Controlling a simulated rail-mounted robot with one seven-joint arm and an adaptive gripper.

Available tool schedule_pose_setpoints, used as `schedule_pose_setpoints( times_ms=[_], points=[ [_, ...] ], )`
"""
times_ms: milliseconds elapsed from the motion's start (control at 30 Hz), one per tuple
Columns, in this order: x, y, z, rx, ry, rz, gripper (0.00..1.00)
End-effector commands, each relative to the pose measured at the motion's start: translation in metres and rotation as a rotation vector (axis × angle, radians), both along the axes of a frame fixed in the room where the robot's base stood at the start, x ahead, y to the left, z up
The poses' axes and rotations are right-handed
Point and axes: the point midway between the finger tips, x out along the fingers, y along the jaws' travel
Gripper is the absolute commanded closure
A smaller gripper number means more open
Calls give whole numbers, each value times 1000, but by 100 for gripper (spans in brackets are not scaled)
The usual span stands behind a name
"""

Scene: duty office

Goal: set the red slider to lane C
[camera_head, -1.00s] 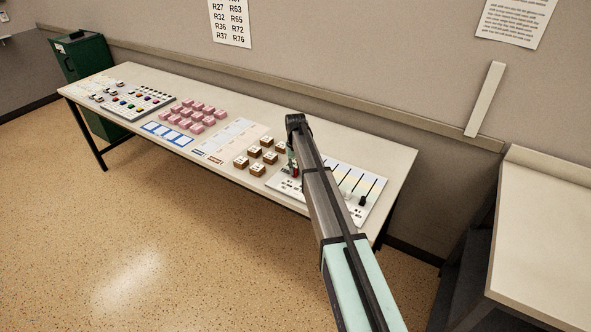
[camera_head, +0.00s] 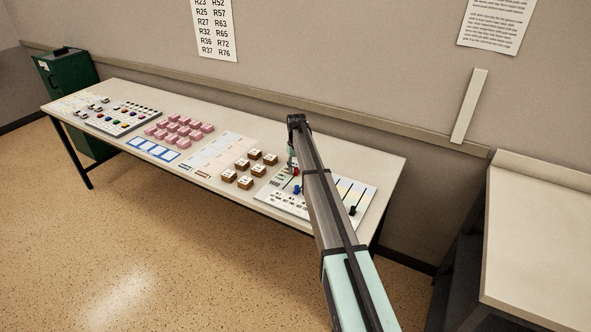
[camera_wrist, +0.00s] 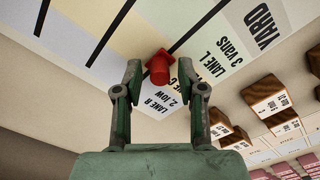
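The red slider knob (camera_wrist: 160,68) sits on a dark slot in the wrist view, over the coloured lane bands. It partly covers the printed labels; "LANE L 3 vans" (camera_wrist: 217,60) and "LANE R 2. low" (camera_wrist: 160,100) lie either side of a partly hidden label with a C. My gripper (camera_wrist: 160,72) is open, its two fingers on either side of the knob with gaps showing. In the head view my gripper (camera_head: 293,163) is at the slider panel (camera_head: 268,203); my arm hides much of the panel and the fingertips.
A blue knob (camera_head: 298,189) and a black knob (camera_head: 353,210) stand on the same panel. Brown labelled blocks (camera_head: 245,182) are left of it, with pink blocks (camera_head: 172,127) farther left. The wall (camera_head: 370,70) rises behind the table.

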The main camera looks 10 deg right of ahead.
Motion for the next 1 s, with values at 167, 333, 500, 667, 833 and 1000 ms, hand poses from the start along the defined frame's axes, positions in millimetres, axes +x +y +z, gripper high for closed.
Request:
schedule_pose_setpoints(
  times_ms=[167,333,500,667,833,1000],
  points=[
    [0,0,0,0,0,0,54],
    [0,0,3,0,0,0,54],
    [0,0,19,0,0,0,54],
    [0,0,48,0,-1,0,54],
    [0,0,80,0,-1,0,54],
    [0,0,106,0,-1,0,54]
  ],
)
